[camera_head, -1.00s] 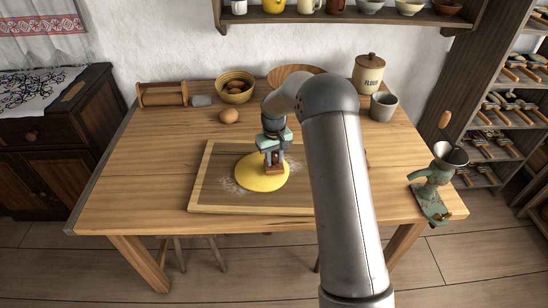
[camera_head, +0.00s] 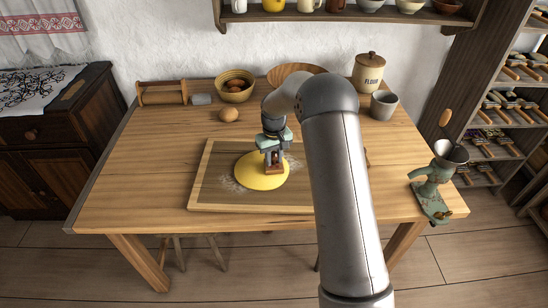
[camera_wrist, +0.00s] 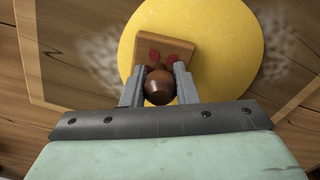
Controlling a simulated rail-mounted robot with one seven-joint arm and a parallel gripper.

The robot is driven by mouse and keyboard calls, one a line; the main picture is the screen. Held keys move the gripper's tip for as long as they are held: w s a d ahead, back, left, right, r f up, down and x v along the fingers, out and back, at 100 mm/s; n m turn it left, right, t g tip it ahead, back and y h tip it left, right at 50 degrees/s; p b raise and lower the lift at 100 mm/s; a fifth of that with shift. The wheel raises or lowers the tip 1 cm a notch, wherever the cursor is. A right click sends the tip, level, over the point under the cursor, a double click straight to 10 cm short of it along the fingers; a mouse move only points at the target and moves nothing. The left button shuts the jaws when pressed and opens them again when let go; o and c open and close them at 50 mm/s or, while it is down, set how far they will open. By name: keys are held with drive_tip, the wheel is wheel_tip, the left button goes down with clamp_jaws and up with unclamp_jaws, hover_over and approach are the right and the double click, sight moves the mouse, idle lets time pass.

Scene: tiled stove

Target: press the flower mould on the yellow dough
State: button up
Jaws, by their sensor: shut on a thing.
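The yellow dough (camera_head: 250,175) is a flat round sheet on the wooden board (camera_head: 205,190), and it also fills the upper middle of the wrist view (camera_wrist: 225,60). A brown wooden mould (camera_wrist: 178,46) with red marks on its top and a dark round knob (camera_wrist: 160,88) is over the dough. My gripper (camera_head: 273,160) is shut on the knob, with a finger on each side in the wrist view (camera_wrist: 159,85). The mould's underside is hidden, so I cannot tell whether it touches the dough or what shape it has.
White flour lies beside the dough. An egg (camera_head: 228,115), a bowl of eggs (camera_head: 235,92), a flour jar (camera_head: 368,75) and a grey cup (camera_head: 384,105) stand behind the board. A green grinder (camera_head: 436,180) is at the right edge. The table's left part is clear.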

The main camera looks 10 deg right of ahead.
drive_tip(key=shift+f, duration=0.1)
drive_tip(key=shift+r+p, duration=1.8)
drive_tip(key=shift+r, duration=1.75)
